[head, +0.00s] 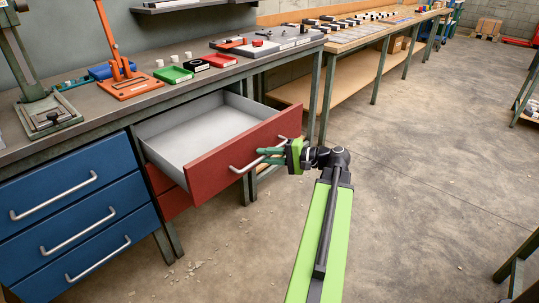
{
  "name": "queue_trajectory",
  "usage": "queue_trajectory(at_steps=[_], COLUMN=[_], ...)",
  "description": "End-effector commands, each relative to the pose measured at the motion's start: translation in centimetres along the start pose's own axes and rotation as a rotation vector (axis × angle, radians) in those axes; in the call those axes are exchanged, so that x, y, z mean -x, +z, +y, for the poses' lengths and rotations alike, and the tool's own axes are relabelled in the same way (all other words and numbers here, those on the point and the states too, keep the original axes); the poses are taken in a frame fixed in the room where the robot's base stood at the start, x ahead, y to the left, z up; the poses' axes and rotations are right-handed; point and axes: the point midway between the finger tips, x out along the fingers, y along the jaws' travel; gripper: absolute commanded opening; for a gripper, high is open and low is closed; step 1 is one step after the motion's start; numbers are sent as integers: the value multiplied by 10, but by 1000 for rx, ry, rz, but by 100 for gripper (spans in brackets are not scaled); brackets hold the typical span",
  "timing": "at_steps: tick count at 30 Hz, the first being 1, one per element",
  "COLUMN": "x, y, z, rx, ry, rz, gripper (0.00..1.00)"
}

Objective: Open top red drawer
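The top red drawer (233,158) is pulled well out from under the workbench. Its pale grey inside (205,130) shows and looks empty. A light metal bar handle (243,168) runs across its red front. My gripper (266,155), with green fingers, is at the right part of this handle. The fingers lie on both sides of the bar and look closed on it, though the contact is small in view. A lower red drawer (174,203) sits shut beneath, partly hidden by the open one.
Blue drawers (75,220) with bar handles stand shut at the left. The bench top (150,103) carries an orange press (127,80), a green tray (173,75) and other small items. Another long bench (360,40) runs back at the right. The concrete floor (420,150) at right is open.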

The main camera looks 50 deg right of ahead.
Motion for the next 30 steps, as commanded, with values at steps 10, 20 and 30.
queue_trajectory(at_steps=[10, 20, 30], x=[4, 58, 150], y=[-4, -4, -3], z=[0, -2, -1], rx=[-1, -2, -2], ry=[-1, -1, -1], rz=[10, 15, 14], gripper=[34, 34, 34])
